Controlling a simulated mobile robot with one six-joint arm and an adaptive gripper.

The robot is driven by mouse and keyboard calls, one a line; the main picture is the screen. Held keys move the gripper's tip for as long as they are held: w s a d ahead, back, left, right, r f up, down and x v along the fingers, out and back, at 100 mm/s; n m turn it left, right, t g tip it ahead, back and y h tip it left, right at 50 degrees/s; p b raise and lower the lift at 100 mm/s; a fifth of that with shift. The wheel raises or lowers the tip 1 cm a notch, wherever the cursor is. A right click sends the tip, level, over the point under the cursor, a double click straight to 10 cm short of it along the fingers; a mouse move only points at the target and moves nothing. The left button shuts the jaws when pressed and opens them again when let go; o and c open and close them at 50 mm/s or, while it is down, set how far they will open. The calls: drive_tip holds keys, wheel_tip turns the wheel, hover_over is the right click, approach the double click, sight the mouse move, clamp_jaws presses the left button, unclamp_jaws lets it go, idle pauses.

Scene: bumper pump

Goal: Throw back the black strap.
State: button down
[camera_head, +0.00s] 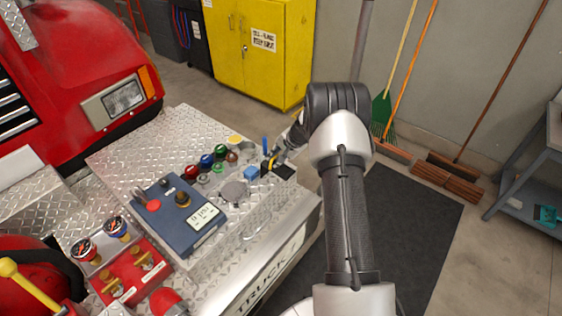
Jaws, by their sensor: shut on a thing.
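My gripper (271,163) is at the right end of the diamond-plate bumper top (130,150), reached by my arm from the right. It is small in view and shut on a dark piece, which looks like the black strap (284,171). The strap's dark flat part shows just right of the fingertips, near the bumper's edge. The fingers partly hide it, and I cannot tell how it is fastened.
Gauges (116,227) stand front left. A yellow cabinet (262,45) and brooms (410,75) stand behind. A dark mat (410,220) covers the floor at right.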

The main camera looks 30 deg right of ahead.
drive_tip(key=shift+w+a+f, duration=0.1)
drive_tip(key=shift+a+f, duration=0.05)
drive_tip(key=shift+a, duration=0.3)
drive_tip(key=c, duration=1.9)
unclamp_jaws()
drive_tip(key=shift+o, duration=0.9)
drive_tip(key=shift+w+f, duration=0.1)
drive_tip(key=shift+f, duration=0.05)
drive_tip(key=shift+d+r, duration=0.15)
drive_tip(key=shift+r, duration=0.35)
drive_tip(key=v, duration=1.1)
drive_tip(key=shift+d+r, duration=0.15)
